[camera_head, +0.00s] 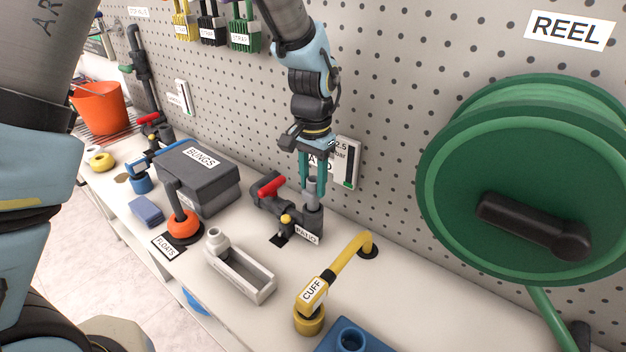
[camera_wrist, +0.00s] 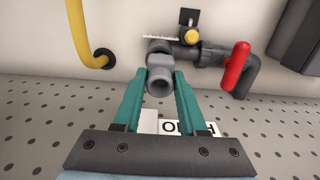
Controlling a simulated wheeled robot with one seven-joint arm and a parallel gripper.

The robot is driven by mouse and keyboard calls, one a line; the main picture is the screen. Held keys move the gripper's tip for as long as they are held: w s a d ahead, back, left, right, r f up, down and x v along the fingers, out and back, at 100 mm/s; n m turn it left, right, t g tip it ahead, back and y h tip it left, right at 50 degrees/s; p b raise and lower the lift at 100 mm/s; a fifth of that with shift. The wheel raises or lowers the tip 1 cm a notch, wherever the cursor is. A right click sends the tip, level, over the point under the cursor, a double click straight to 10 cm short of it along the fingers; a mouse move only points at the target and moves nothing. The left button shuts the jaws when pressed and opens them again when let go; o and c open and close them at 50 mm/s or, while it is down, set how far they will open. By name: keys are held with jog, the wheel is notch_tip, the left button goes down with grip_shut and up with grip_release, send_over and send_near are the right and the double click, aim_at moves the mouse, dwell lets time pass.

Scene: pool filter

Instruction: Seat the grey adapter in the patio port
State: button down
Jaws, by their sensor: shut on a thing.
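My gripper (camera_head: 313,186) points down at the back of the bench, its teal fingers closed on the grey adapter (camera_head: 311,198). In the wrist view the adapter (camera_wrist: 160,80) shows as a short grey tube with an open round end between the fingertips (camera_wrist: 161,88). The patio port (camera_head: 311,225) is a dark grey upright pipe end with a PATIO label (camera_head: 307,235). The adapter stands upright over the port, and its lower end meets the port's mouth in the head view. How deep it sits in the port is hidden.
A red-handled valve (camera_head: 271,187) adjoins the port on the left. A yellow pipe marked CUFF (camera_head: 345,258) stands to the right. A light grey tray (camera_head: 262,293) lies in front. A dark BUNGS box (camera_head: 199,180) is left, and a pegboard with a gauge (camera_head: 347,163) stands close behind.

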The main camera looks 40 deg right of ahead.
jog(key=shift+f+b, duration=0.65)
jog(key=shift+f, duration=0.55)
jog(key=shift+c, duration=1.9)
grip_release()
jog(key=shift+r, duration=0.1)
notch_tip(320, 180, up, 5)
jog(key=p, duration=0.4)
